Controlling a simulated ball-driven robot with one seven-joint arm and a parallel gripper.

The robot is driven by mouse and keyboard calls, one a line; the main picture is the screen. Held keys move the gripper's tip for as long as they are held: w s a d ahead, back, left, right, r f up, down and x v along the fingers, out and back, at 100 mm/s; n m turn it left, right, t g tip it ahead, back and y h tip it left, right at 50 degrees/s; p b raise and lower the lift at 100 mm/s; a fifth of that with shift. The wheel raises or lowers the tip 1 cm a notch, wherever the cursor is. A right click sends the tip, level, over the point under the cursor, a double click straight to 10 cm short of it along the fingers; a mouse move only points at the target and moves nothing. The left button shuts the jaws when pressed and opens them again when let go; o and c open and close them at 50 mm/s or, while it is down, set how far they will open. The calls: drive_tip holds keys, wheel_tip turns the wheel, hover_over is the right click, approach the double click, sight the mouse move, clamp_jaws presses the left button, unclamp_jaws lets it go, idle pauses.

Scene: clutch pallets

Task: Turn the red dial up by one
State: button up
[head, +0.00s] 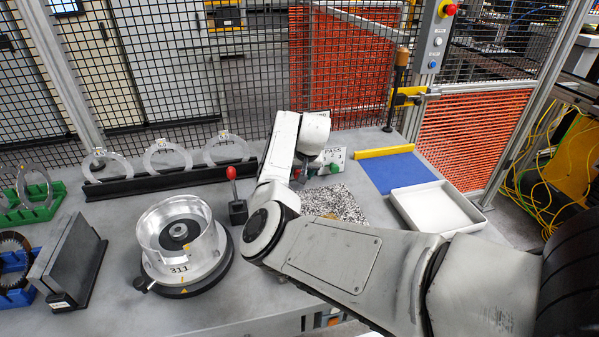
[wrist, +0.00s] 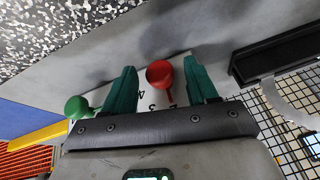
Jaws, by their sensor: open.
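The red dial (wrist: 160,73) shows in the wrist view, with printed numbers on a white plate (wrist: 150,98) beside it. My gripper (wrist: 160,66) is open, with one green finger on each side of the dial. I see gaps between dial and fingers in the picture, but cannot tell how deep the fingers reach. A green knob (wrist: 77,107) is to the left, outside the fingers. In the head view my arm covers most of the plate (head: 338,154), and the dial is hardly visible. I cannot read the dial's setting.
A red-knobbed lever (head: 238,208) stands left of my arm, near a metal clutch housing (head: 180,240). A black rack (head: 150,182) holds several rings. A speckled mat (head: 335,204), blue mat (head: 385,172), yellow bar (head: 384,151) and white tray (head: 436,208) lie to the right. Mesh fencing is behind.

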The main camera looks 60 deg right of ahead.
drive_tip(key=shift+c, duration=0.5)
drive_tip(key=c, duration=0.9)
drive_tip(key=shift+c, duration=0.2)
drive_tip(key=shift+s+r, duration=0.1)
drive_tip(key=shift+s, duration=0.05)
drive_tip(key=shift+d+t+y+p, duration=0.15)
drive_tip(key=shift+t+y+p, duration=0.25)
drive_tip(key=shift+t+p, duration=0.2)
drive_tip(key=shift+s+d+m+t+y+p, duration=0.1)
drive_tip(key=shift+s+m+t+y+p, duration=0.15)
drive_tip(key=shift+t+y, duration=0.25)
drive_tip(key=shift+s+d+f+m+t+y, duration=0.15)
drive_tip(key=shift+m+t+y, duration=0.1)
drive_tip(key=shift+t+y, duration=0.3)
drive_tip(key=shift+w+a+f+m+t+y, duration=0.1)
drive_tip(key=shift+f+m+t+y, duration=0.2)
drive_tip(key=shift+t, duration=0.35)
drive_tip(key=shift+s+d+t+y+b, duration=0.15)
drive_tip(key=shift+t+y+b, duration=0.25)
drive_tip(key=shift+t+y, duration=0.45)
drive_tip(key=shift+t, duration=0.25)
